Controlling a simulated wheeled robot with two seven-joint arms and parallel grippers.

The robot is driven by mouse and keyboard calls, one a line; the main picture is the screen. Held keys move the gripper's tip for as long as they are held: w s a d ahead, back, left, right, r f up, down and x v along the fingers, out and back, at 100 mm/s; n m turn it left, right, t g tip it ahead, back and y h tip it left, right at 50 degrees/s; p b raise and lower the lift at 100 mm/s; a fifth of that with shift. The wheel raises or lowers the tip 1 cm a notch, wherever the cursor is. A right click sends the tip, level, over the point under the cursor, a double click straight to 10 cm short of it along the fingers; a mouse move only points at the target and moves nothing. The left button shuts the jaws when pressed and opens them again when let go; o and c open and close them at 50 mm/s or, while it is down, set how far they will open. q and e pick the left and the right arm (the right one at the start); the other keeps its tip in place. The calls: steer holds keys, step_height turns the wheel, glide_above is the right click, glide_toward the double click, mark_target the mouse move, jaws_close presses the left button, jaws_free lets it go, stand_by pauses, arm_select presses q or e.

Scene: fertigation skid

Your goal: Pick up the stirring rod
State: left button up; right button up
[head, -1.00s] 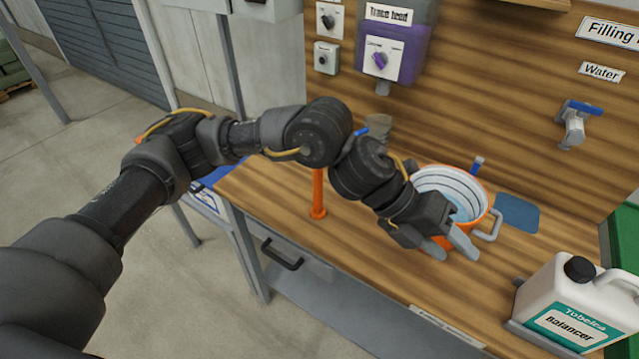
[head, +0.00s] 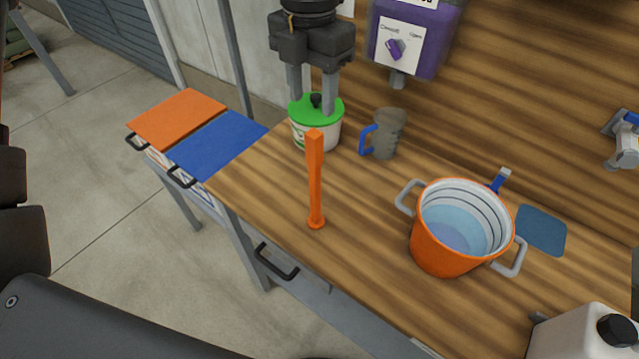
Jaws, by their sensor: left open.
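An orange rod (head: 316,180), which I take to be the stirring rod, stands upright on its round foot on the wooden worktop, near the front edge. My left gripper (head: 312,101) is behind it, at the back left of the worktop. It points down with its fingers apart, one on each side of the black knob of a green-lidded tub (head: 318,140). I cannot tell whether the fingers touch the knob or lid. The rod stands clear of the gripper. My right gripper is not in view.
An orange pot (head: 443,252) of bluish liquid stands to the right, with a blue mat (head: 541,230) beside it. A grey jug (head: 387,135) stands behind. A white canister (head: 585,335) is at the lower right. Worktop around the rod is clear.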

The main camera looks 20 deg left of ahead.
mark_target(314, 148)
arm_select(q)
steer(key=shift+s+d+f, duration=0.15)
steer(key=shift+s+f, duration=0.25)
steer(key=shift+s, duration=0.2)
steer(key=shift+s+d+f, duration=0.1)
steer(key=shift+s+f, duration=0.3)
steer(key=shift+s, duration=0.15)
steer(key=f, duration=0.2)
steer(key=shift+w+d+f, duration=0.15)
steer(key=shift+w+f, duration=0.7)
steer(key=shift+f, duration=0.1)
steer(key=shift+s+f+p, duration=0.1)
steer(key=shift+s+p, duration=0.35)
step_height(314, 148, down, 5)
steer(key=shift+r+p, duration=0.1)
steer(key=shift+p, duration=0.65)
steer(key=shift+s, duration=0.1)
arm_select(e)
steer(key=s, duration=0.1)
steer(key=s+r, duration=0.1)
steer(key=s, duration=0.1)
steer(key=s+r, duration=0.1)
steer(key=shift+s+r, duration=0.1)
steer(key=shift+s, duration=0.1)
arm_select(q)
steer(key=shift+r, duration=0.1)
jaws_close()
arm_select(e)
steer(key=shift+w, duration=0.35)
